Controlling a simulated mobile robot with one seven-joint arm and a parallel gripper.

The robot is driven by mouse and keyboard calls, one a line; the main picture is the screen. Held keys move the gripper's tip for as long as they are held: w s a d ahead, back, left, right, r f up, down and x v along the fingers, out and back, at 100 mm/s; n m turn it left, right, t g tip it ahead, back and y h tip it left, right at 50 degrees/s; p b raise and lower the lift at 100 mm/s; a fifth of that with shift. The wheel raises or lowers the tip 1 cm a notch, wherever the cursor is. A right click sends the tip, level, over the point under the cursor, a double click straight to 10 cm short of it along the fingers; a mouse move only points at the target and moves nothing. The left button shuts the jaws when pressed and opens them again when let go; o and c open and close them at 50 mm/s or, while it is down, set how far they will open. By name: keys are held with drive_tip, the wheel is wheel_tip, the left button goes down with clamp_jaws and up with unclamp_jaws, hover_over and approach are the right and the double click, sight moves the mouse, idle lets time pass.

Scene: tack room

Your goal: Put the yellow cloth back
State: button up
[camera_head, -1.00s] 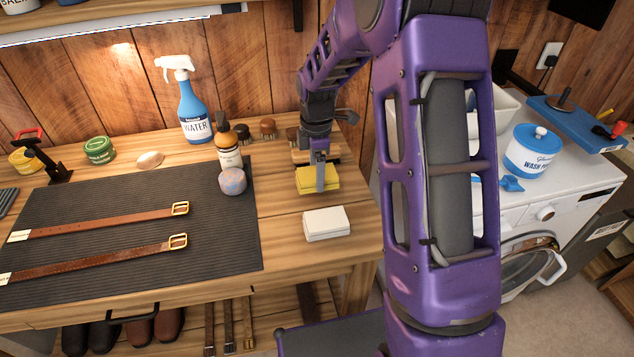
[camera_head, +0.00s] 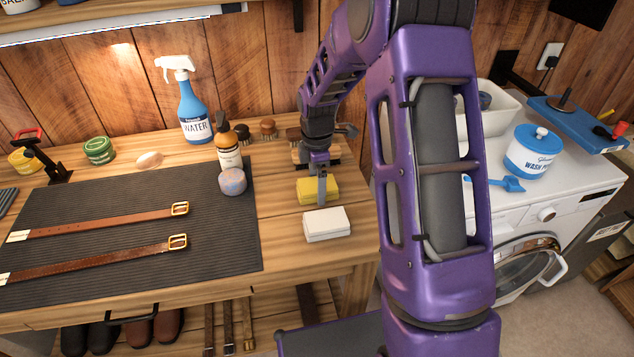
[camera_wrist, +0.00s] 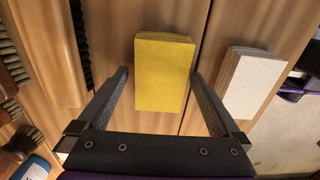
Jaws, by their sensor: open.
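The yellow cloth (camera_head: 313,192) is a folded block lying on the wooden bench, right of the dark ribbed mat. In the wrist view the yellow cloth (camera_wrist: 163,72) lies between and just beyond my two open fingers. My gripper (camera_head: 322,188) is open and points down over the cloth, with one finger in front of it in the head view. In the wrist view my gripper (camera_wrist: 164,88) has a finger on each side of the cloth, with nothing held. A folded white cloth (camera_head: 327,224) lies just in front of the yellow one; it also shows in the wrist view (camera_wrist: 252,82).
The ribbed mat (camera_head: 120,225) bears two brown belts and a round sponge (camera_head: 232,181). A pump bottle (camera_head: 228,150), a blue spray bottle (camera_head: 193,112) and several brushes (camera_head: 268,128) stand behind. A washing machine (camera_head: 545,205) stands right.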

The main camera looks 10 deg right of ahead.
wheel_tip(320, 180, up, 12)
drive_tip(key=p, duration=0.1)
drive_tip(key=shift+r, duration=0.2)
idle(0.5)
